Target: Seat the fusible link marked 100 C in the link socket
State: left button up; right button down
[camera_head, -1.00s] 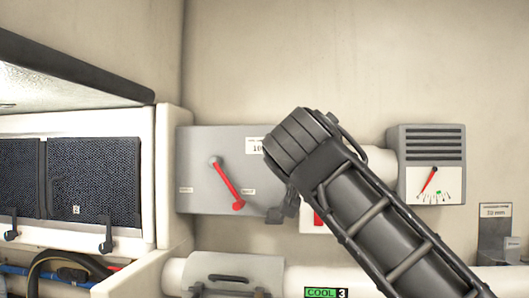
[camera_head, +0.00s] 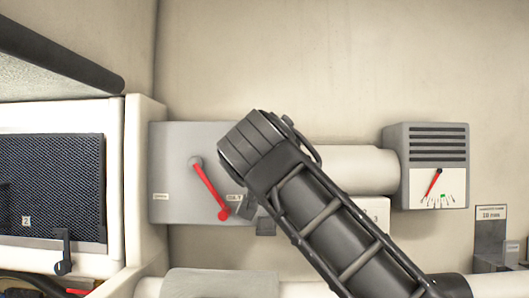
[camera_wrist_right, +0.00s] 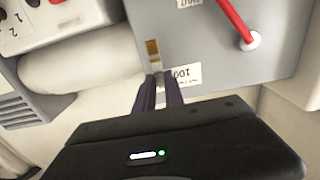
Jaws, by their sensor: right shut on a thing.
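A grey box (camera_head: 175,208) with a red lever (camera_head: 210,188) is on the wall and also shows in the right wrist view (camera_wrist_right: 215,30). My right gripper (camera_wrist_right: 160,82) is shut on a small piece at the box face; the fingers cover most of it. A narrow brass-and-grey strip (camera_wrist_right: 153,52) stands just beyond the fingertips; I cannot tell whether it is the link or part of the link socket. A white label reading 100 (camera_wrist_right: 184,74) is beside the right finger. In the head view my wrist hides the fingertips. My left gripper is out of view.
A pale duct (camera_head: 350,168) runs from the box to a grey gauge unit (camera_head: 428,135). A white numbered panel (camera_head: 376,212) is below the duct. A dark mesh panel (camera_head: 60,190) with a latch is at left. Another pipe runs along the bottom.

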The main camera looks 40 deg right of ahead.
jog(key=shift+s+f+b, duration=0.2)
jog(key=shift+f+b, duration=2.5)
jog(key=shift+f, duration=0.15)
jog(key=shift+f+b, duration=1)
jog(key=shift+f, duration=0.15)
jog(key=shift+d+f+b, duration=0.15)
jog(key=shift+f+b, duration=0.35)
jog(key=shift+f, duration=0.05)
jog(key=c, duration=1.3)
grip_release()
jog(key=shift+c, duration=0.2)
